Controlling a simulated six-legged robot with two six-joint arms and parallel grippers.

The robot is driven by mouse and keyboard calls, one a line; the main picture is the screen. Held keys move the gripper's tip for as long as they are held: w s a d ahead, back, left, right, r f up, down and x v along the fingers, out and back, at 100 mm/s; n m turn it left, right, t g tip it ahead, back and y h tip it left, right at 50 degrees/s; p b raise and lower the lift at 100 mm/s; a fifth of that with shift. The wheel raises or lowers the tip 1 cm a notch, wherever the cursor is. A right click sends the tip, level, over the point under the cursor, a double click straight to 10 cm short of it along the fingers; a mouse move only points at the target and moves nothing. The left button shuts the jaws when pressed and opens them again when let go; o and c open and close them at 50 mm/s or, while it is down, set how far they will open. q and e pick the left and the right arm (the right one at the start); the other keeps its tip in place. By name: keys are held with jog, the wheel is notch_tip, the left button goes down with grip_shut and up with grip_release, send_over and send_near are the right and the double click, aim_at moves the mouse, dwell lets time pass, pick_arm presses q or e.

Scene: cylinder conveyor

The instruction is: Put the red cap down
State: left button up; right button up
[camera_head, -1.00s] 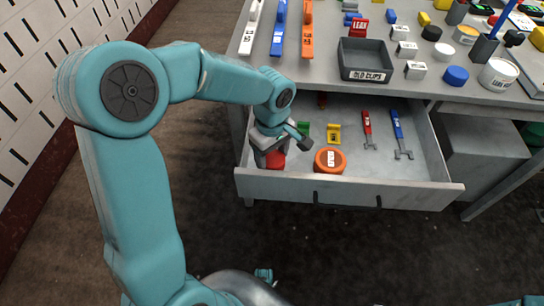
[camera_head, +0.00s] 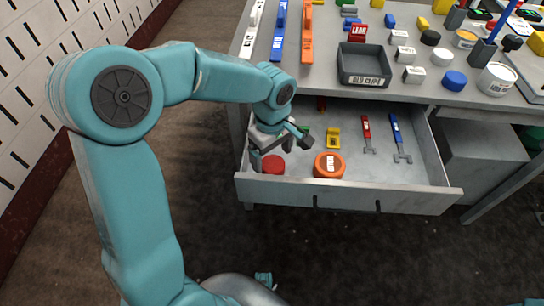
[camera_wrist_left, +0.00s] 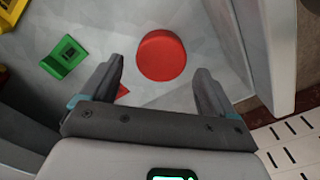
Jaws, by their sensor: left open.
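The red cap (camera_head: 273,165) is a round red disc lying in the open drawer (camera_head: 400,198), near its front left corner. In the left wrist view the red cap (camera_wrist_left: 161,55) lies on the drawer floor, beyond and between the fingertips, touching neither. My left gripper (camera_head: 272,158) is over the drawer's left end, above and behind the cap. In the left wrist view my left gripper (camera_wrist_left: 157,80) is open and empty. My right gripper is out of view.
An orange round tape (camera_head: 329,165) lies right of the cap. A yellow piece (camera_head: 333,139), a green piece (camera_wrist_left: 63,57), a red wrench (camera_head: 367,133) and a blue wrench (camera_head: 399,138) lie in the drawer. The grey tray (camera_head: 362,66) stands on the tabletop above. The drawer's right side has bare floor.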

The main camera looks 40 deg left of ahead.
aim_at(272, 164)
pick_arm(q)
notch_tip(272, 164, up, 10)
jog(key=p, duration=0.2)
jog(key=shift+f, duration=0.2)
jog(key=shift+s, duration=0.2)
